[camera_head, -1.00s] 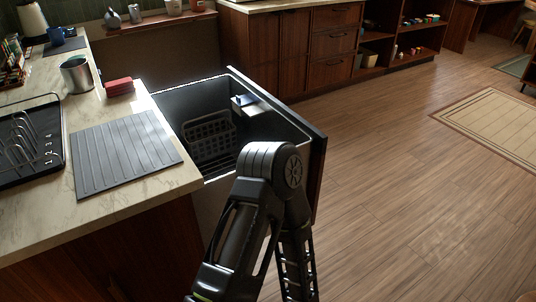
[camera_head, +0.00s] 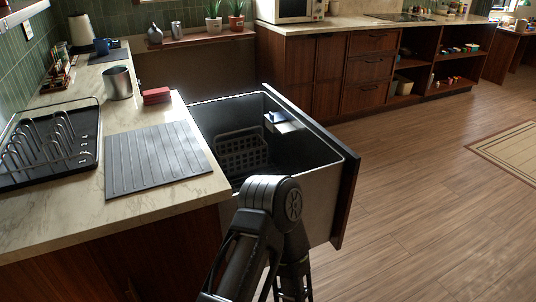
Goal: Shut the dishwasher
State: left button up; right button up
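The dishwasher (camera_head: 327,183) is a drawer type, pulled out from under the left counter. Its dark front panel (camera_head: 346,200) faces right, and its tub is open at the top. A grey basket (camera_head: 240,150) and a small light-and-dark box-like part (camera_head: 283,121) are inside. A dark jointed link of my own arm rises from the bottom in front of the near side of the drawer and hides part of it. I cannot tell whether it touches the drawer.
The marble counter (camera_head: 150,200) holds a dish rack (camera_head: 40,150), a grey ridged mat (camera_head: 155,160), a metal canister (camera_head: 117,83) and red blocks (camera_head: 156,96). Wooden cabinets (camera_head: 315,75) stand behind. The wood floor (camera_head: 430,200) right of the drawer is clear.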

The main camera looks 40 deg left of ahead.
aim_at(326, 169)
jog(key=i+u, duration=0.1)
jog(key=u, duration=0.3)
jog(key=i+l+u, duration=0.15)
jog(key=u, duration=0.25)
jog(key=l+u, duration=0.15)
jog(key=u, duration=0.25)
jog(key=i+l+u, duration=0.15)
jog(key=u, duration=0.3)
jog(key=l+u, duration=0.2)
jog(key=u, duration=0.2)
jog(key=i+l+u, duration=0.1)
jog(key=l+u, duration=0.2)
jog(key=l, duration=1.1)
jog(key=l+u, duration=0.3)
jog(key=l, duration=1.1)
